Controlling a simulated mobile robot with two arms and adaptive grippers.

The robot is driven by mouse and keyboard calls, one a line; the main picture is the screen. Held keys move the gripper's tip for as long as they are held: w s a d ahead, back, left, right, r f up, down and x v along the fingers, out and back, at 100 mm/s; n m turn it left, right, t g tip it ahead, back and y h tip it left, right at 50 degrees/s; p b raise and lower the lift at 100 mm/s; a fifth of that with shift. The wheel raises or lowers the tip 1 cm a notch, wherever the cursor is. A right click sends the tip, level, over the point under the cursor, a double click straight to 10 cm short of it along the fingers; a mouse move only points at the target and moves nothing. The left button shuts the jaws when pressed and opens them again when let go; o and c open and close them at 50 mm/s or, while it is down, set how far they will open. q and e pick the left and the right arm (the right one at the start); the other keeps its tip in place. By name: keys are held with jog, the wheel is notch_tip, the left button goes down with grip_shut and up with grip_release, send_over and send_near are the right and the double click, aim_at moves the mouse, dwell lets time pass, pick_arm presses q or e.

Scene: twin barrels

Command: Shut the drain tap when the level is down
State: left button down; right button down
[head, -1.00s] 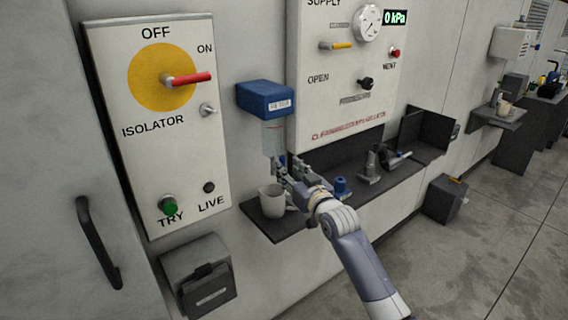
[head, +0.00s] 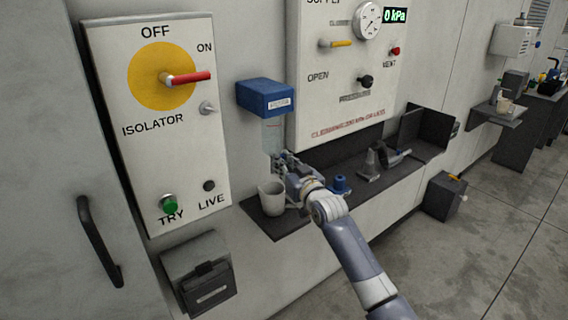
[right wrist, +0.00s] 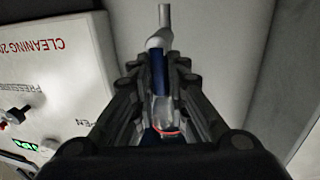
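A filter unit with a blue head (head: 265,97) and a clear bowl (head: 272,134) hangs on the wall. The bowl also shows in the right wrist view (right wrist: 161,106), with a red line round it; the liquid level cannot be made out. My right gripper (head: 281,163) is at the bowl's lower end. In the right wrist view its fingers (right wrist: 158,75) close in on both sides of the drain tap's blue handle (right wrist: 158,70), above which a grey spout (right wrist: 164,16) shows. In the head view my gripper hides the tap. My left gripper is out of view.
A white jug (head: 271,199) stands on the dark shelf (head: 283,224) just below my right gripper. A blue-topped item (head: 340,185) and grey tools (head: 375,163) are farther right. The isolator panel (head: 150,120) is left, the supply panel (head: 345,75) right.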

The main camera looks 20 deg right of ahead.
dwell(0.3)
jog(key=a+f+n+y+b, duration=0.1)
jog(key=n+b, duration=0.1)
jog(key=n, duration=0.4)
jog(key=a+f+n+y+b, duration=0.1)
jog(key=n+b, duration=0.2)
jog(key=n, duration=0.4)
jog(key=s+f+n+t+y+b, duration=0.1)
jog(key=n+y+b, duration=0.1)
jog(key=n, duration=0.5)
jog(key=shift+a+f+b, duration=0.3)
jog(key=shift+a+f, duration=0.05)
jog(key=shift+a, duration=0.05)
jog(key=c, duration=1.6)
grip_release()
jog(key=shift+s, duration=0.1)
